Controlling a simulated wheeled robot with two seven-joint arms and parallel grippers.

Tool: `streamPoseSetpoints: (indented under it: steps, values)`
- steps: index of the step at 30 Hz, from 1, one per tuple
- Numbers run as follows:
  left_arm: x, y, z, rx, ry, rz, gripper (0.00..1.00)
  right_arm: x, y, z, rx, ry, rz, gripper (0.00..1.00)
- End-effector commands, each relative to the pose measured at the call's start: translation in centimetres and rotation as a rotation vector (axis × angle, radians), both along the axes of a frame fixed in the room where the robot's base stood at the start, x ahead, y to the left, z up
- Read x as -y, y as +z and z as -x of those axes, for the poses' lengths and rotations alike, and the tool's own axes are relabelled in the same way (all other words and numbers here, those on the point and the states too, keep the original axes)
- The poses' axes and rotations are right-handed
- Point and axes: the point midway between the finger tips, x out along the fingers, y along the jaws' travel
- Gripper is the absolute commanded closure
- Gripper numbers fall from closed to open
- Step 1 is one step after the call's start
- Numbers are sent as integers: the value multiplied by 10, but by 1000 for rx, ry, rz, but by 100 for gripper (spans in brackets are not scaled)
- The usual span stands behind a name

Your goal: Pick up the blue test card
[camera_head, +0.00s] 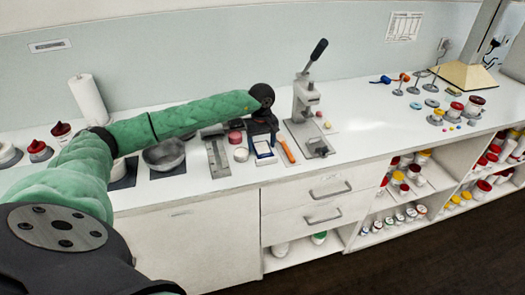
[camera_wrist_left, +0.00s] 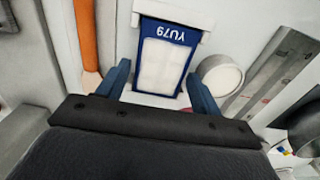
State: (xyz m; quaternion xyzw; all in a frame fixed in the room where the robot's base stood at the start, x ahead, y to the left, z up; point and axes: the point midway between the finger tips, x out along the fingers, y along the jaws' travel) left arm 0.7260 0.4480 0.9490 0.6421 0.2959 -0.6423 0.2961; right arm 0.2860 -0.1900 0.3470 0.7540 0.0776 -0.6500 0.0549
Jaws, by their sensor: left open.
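The blue test card (camera_wrist_left: 177,69) shows in the left wrist view with "YU79" upside down on its top band and a pale panel below. It rests in or on a white holder (camera_wrist_left: 205,14). In the head view the card (camera_head: 262,147) is on the counter just below my left gripper (camera_head: 262,130). My left gripper (camera_wrist_left: 158,72) is open, with one blue finger on each side of the card's near part. Nothing is held between the fingers, and I cannot tell whether they touch the card. My right gripper is in neither view.
An orange-handled tool (camera_head: 286,150) lies right of the card, with a grey lever press (camera_head: 306,100) beyond it. A white round container (camera_wrist_left: 221,76) and a grey plate (camera_head: 216,157) are on the other side. A grey bowl (camera_head: 164,155) stands farther left. The counter's front edge is close.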

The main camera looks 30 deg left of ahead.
Motion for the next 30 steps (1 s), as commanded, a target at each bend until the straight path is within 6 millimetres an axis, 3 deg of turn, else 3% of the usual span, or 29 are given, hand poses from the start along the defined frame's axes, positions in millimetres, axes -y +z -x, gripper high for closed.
streamPoseSetpoints:
  steps: [9,14,15,30]
  values:
    - [0,0,0,0,0,0,35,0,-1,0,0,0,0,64]
    - [0,0,0,0,0,0,66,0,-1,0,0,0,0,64]
    - [0,0,0,0,0,0,68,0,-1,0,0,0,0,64]
    - [0,6,0,-1,0,-1,68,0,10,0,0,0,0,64]
